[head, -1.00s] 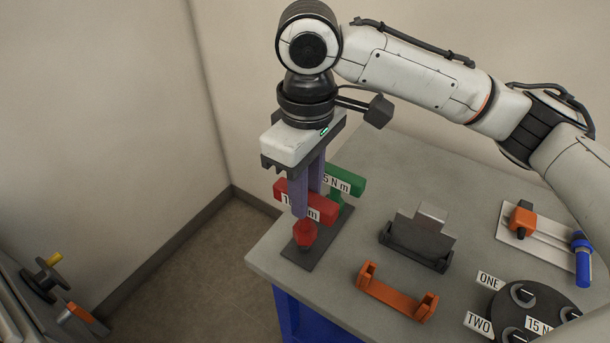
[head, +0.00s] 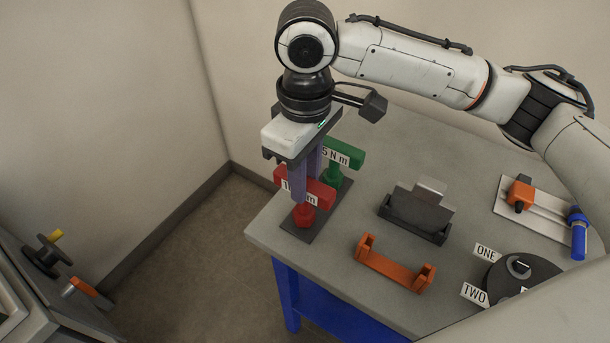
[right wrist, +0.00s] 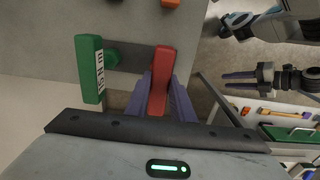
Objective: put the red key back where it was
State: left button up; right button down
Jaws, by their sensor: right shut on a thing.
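The red key (head: 318,192) is a T-shaped piece with a red bar and a white label, upright over the front end of a dark plate (head: 299,236) near the table's left corner. My right gripper (head: 307,190) is shut on its bar from above. The red round lower part (head: 303,215) is at the plate; I cannot tell if it is fully seated. The right wrist view shows the red bar (right wrist: 160,80) between the purple fingers. A green key (head: 346,154) stands behind it on the plate. My left gripper (right wrist: 241,82) shows small in the wrist view, apparently open and empty.
On the grey table (head: 340,285) are a dark block holder (head: 413,215), an orange cradle (head: 394,267), a white plate with orange and blue parts (head: 535,222), and a round dark disc (head: 525,277) with labels. Bare tabletop separates them.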

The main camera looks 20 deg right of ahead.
jog(key=shift+f, duration=0.35)
jog(key=c, duration=1.5)
grip_release()
jog(key=shift+o, duration=0.2)
notch_tip(320, 180, up, 10)
jog(key=shift+r, duration=0.15)
